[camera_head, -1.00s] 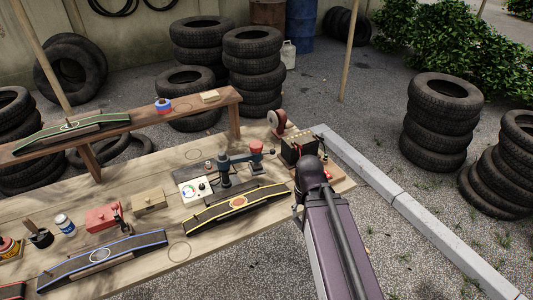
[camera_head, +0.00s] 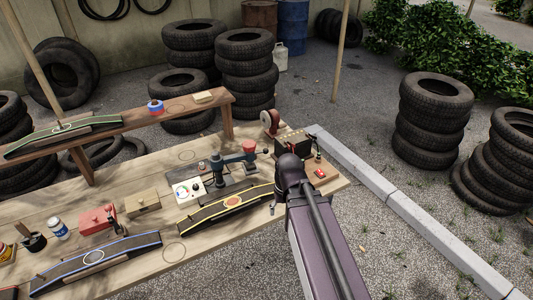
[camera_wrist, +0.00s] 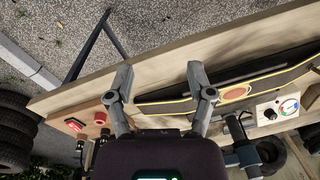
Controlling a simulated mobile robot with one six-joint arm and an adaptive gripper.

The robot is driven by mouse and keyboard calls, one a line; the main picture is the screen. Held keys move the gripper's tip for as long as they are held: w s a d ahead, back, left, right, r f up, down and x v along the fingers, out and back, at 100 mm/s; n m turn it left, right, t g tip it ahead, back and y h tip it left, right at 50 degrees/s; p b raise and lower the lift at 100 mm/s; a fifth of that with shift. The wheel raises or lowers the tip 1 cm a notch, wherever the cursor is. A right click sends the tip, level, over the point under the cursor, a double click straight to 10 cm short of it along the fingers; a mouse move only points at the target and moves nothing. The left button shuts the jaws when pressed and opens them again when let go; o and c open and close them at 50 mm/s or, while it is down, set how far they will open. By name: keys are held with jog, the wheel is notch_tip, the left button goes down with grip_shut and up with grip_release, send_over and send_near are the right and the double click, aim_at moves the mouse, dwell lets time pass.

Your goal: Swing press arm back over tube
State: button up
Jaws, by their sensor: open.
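The press (camera_head: 217,166) is a teal-grey post on the workbench with a horizontal press arm (camera_head: 236,157) and a red cap (camera_head: 249,146). Its arm points right, behind the tube, not over it. The flattened black tube (camera_head: 202,214) has yellow edges and a round orange-red patch (camera_head: 232,201). In the wrist view the tube (camera_wrist: 275,75) lies right of my gripper (camera_wrist: 160,70), and the press (camera_wrist: 240,148) shows at lower right, partly cut off. My gripper is open, with nothing between its fingers, over the bench's front edge. My arm mostly hides it in the head view.
A white dial box (camera_head: 188,190) stands left of the press. A blue-edged tube (camera_head: 92,257) lies front left. Tire stacks (camera_head: 438,120) stand beyond.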

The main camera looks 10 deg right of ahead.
jog(key=w+f+y+b, duration=0.1)
jog(key=w, duration=0.1)
jog(key=w+f+y+b, duration=0.1)
jog(key=w+b, duration=0.1)
jog(key=w+f+y+b, duration=0.1)
jog(key=w+y, duration=0.1)
jog(key=shift+w+a+f+t+b, duration=0.15)
jog(key=shift+a+f+t+b, duration=0.05)
jog(key=shift+a+t+b, duration=0.15)
jog(key=w+y+b, duration=0.1)
jog(key=w, duration=0.1)
jog(key=w+d+t+y+b, duration=0.1)
jog(key=w+y+b, duration=0.1)
jog(key=w, duration=0.1)
jog(key=w+d+t+y+b, duration=0.1)
jog(key=w+y+b, duration=0.1)
jog(key=shift+w+n, duration=0.2)
jog(key=shift+n, duration=0.2)
jog(key=w+d+r+t+y+b, duration=0.2)
jog(key=w+d+y+b, duration=0.1)
jog(key=w+d+b, duration=0.15)
jog(key=t+y+b, duration=0.2)
jog(key=t+y, duration=0.1)
jog(key=y, duration=0.1)
send_near(266, 151)
jog(key=d, duration=0.3)
jog(key=shift+s+d+f+n, duration=0.2)
jog(key=shift+s+n, duration=0.2)
jog(key=shift+w+a, duration=0.1)
jog(key=shift+a, duration=0.05)
